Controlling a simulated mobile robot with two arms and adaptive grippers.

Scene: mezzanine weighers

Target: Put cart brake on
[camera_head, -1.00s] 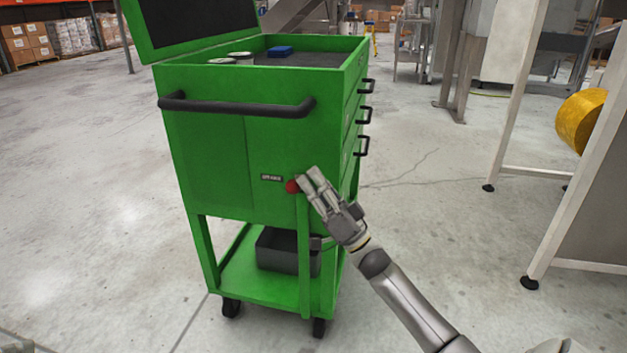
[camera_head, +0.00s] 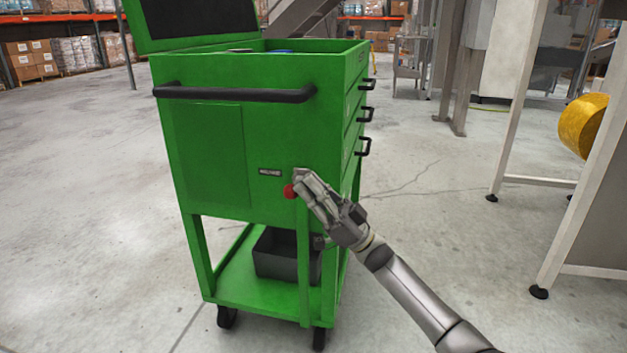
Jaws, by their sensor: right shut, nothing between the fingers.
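The green cart (camera_head: 205,150) stands in front of me with its black push handle (camera_head: 236,93) across the near side. A red knob (camera_head: 289,191) sticks out low on the near panel, below and right of a small dark label (camera_head: 270,172) too blurred to read. My right gripper (camera_head: 300,184) is shut and empty, its fingertips right beside the knob. I cannot tell whether they touch it. The gripper hides part of the panel's right edge. My left gripper is not in view.
A black bin (camera_head: 285,257) sits on the cart's lower shelf (camera_head: 262,296). Black casters (camera_head: 227,316) carry the cart. A white-legged frame (camera_head: 514,110) and a yellow roll (camera_head: 583,125) stand at right. The floor left of the cart is clear.

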